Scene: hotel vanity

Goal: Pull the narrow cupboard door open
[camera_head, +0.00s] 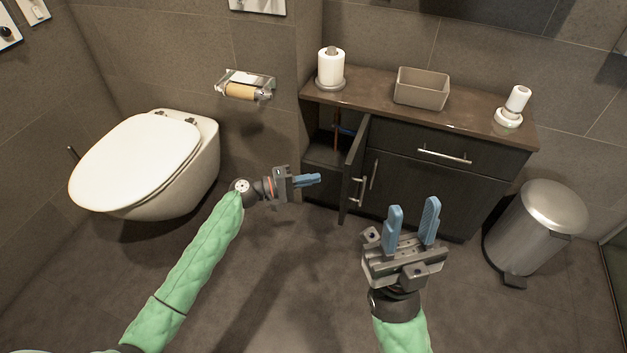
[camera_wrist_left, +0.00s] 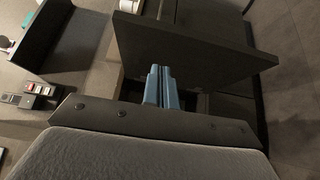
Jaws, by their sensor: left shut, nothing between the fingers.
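The narrow cupboard door (camera_head: 354,170) is at the left end of the dark vanity and stands swung out, with the inside of the cupboard showing to its left. A metal handle (camera_head: 360,191) is on its front face. In the left wrist view the door panel (camera_wrist_left: 190,48) stands just beyond my fingers. My left gripper (camera_head: 318,180) is shut and empty, to the left of the open door and apart from the handle; its blue fingers (camera_wrist_left: 161,88) are together. My right gripper (camera_head: 414,217) is open and empty, in front of the vanity's wide lower front.
The vanity top (camera_head: 465,115) carries a paper roll, a grey box and a white dispenser. A toilet (camera_head: 150,165) stands at left, below a wall roll holder (camera_head: 245,87). A steel bin (camera_head: 535,225) stands at right. The floor between toilet and vanity is clear.

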